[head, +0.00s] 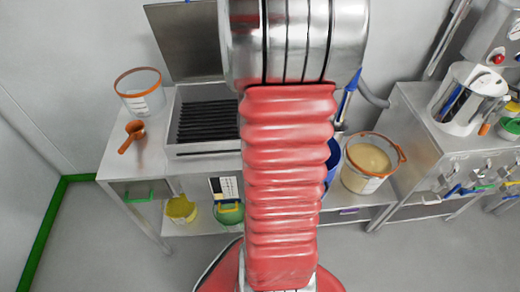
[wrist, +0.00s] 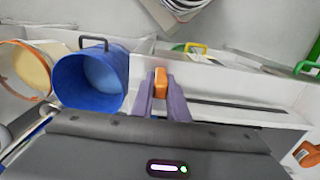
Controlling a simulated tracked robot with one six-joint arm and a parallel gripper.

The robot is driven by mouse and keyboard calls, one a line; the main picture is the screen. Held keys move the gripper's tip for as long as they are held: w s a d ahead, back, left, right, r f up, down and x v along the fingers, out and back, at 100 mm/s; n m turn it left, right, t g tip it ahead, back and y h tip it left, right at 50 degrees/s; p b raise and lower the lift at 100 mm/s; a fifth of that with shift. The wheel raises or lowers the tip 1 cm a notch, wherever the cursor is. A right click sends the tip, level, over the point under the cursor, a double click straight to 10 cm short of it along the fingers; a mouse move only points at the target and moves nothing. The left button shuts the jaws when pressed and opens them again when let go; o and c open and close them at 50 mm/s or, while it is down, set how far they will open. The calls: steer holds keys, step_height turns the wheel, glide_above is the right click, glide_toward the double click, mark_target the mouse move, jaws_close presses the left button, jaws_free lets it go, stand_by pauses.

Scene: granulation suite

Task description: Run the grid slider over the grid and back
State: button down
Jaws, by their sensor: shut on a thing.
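In the wrist view, my gripper (wrist: 160,84) has its two purple fingers closed on a small orange piece, which I take to be the handle of the grid slider (wrist: 160,78). The rest of the slider is hidden behind the fingers and the dark gripper body. In the head view, the black-barred grid (head: 208,121) sits in a metal tray on the bench, with a raised lid behind it. My red-sleeved arm covers the tray's right side and hides my gripper and the slider there. A pale tray wall with a dark strip (wrist: 245,106) runs right of the fingers in the wrist view.
A blue container (wrist: 88,82) stands left of the fingers in the wrist view, with an orange-rimmed tub (head: 368,163) beyond it. An orange scoop (head: 132,135) and a clear orange-rimmed tub (head: 141,95) are left of the grid. A steel jug (head: 465,98) stands far right.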

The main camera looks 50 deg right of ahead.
steer(key=c, duration=1.6)
jaws_free()
steer(key=shift+d, duration=0.1)
steer(key=shift+c, duration=0.2)
steer(key=shift+r, duration=0.1)
step_height(320, 180, up, 14)
steer(key=shift+f, duration=0.25)
steer(key=shift+d, duration=0.1)
steer(key=w+a+r+n+t, duration=0.1)
steer(key=a+r+n+t, duration=0.1)
steer(key=a, duration=0.8)
steer(key=a+r+n+t, duration=0.1)
steer(key=a+r+n, duration=0.2)
steer(key=a, duration=0.7)
steer(key=w+a+r+n+t, duration=0.1)
steer(key=a+n, duration=0.3)
steer(key=a, duration=0.7)
steer(key=shift+w+r+n+t, duration=0.3)
steer(key=shift+r+n+t, duration=0.1)
steer(key=shift+r+t, duration=0.35)
steer(key=shift+f, duration=0.1)
